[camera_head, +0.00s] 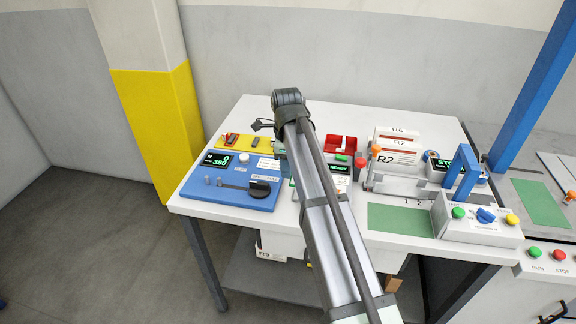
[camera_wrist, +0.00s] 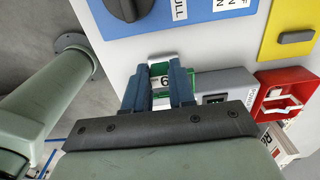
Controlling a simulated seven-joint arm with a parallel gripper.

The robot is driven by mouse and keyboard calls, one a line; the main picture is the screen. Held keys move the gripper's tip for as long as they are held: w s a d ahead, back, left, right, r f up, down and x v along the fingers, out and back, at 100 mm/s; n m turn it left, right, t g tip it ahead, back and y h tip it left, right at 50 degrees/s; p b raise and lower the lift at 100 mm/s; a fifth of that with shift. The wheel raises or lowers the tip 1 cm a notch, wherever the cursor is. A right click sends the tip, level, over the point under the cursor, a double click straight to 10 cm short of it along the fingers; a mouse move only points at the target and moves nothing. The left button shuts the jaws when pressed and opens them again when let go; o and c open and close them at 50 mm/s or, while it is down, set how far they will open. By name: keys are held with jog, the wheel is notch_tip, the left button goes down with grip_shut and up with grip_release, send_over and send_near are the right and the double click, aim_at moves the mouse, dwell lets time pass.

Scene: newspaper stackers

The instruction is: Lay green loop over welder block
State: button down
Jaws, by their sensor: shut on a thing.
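In the wrist view my gripper (camera_wrist: 160,72) has its two blue fingers closed on a small green-and-white piece marked with a digit. The green part (camera_wrist: 163,69) shows between and just beside the fingertips, and I take it for the green loop. Its full outline is hidden by the fingers. A grey block with a small dark display (camera_wrist: 214,98), seemingly the welder block, lies just right of the fingers. I cannot tell whether the loop touches it. In the head view the welder's READY display (camera_head: 339,169) shows right of my arm, which hides much of the block and loop.
A blue panel (camera_head: 228,188) with a dark knob stands left, a yellow tray (camera_head: 232,141) behind it. A red bin (camera_head: 341,143) is right of the arm. The R2 machine (camera_head: 392,158) and a green mat (camera_head: 399,220) fill the right of the white table (camera_head: 250,108).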

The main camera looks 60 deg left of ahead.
jog(key=shift+f, duration=0.15)
jog(key=shift+f, duration=2.55)
jog(key=shift+f, duration=1)
jog(key=c, duration=0.9)
grip_release()
jog(key=shift+o, duration=0.2)
notch_tip(320, 180, up, 21)
jog(key=shift+d+f, duration=0.1)
jog(key=shift+f, duration=0.05)
